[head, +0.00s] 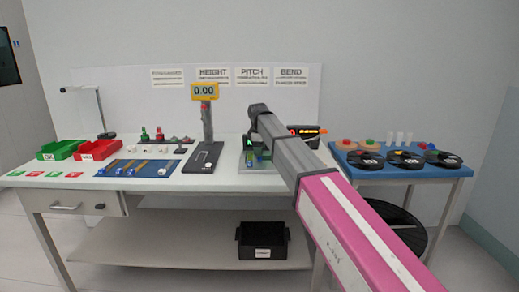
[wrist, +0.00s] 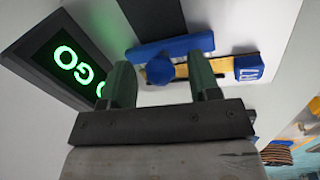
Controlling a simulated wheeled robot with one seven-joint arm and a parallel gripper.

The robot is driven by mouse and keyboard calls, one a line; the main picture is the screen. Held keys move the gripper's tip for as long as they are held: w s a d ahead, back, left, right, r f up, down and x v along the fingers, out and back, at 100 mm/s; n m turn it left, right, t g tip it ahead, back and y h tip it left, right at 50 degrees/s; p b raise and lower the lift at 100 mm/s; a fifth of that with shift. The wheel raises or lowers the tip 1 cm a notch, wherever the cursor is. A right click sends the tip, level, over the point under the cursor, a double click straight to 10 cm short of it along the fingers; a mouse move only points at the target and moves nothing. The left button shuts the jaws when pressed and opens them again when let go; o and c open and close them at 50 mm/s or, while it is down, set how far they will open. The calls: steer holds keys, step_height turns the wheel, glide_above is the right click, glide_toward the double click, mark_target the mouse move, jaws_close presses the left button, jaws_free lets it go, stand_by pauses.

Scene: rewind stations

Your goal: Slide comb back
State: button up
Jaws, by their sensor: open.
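In the wrist view, the two green fingers of my gripper (wrist: 161,82) are apart, with nothing held between them. A blue bar with a round blue knob (wrist: 160,70), which looks like the comb, lies just past the fingertips. The knob sits in the gap between the fingers; I cannot tell whether either finger touches it. A yellow strip (wrist: 217,66) runs beside the bar to a blue end block (wrist: 249,68). A dark display (wrist: 67,60) with green "GO" letters is left of the fingers. In the head view, my arm hides most of this fixture.
The white bench (head: 225,180) carries a red bin (head: 96,150), a green bin (head: 60,149), a blue board (head: 138,168) and a yellow-headed gauge stand (head: 205,92). A blue table (head: 385,171) with black reels stands at right. A black crate (head: 263,241) is on the lower shelf.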

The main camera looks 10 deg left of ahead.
jaws_close()
steer(key=shift+w+d, duration=0.15)
steer(key=shift+d, duration=0.5)
steer(key=shift+w+d, duration=0.15)
steer(key=shift+d, duration=0.45)
jaws_free()
steer(key=shift+d, duration=0.1)
step_height(320, 180, up, 11)
steer(key=s, duration=0.2)
steer(key=shift+f, duration=0.2)
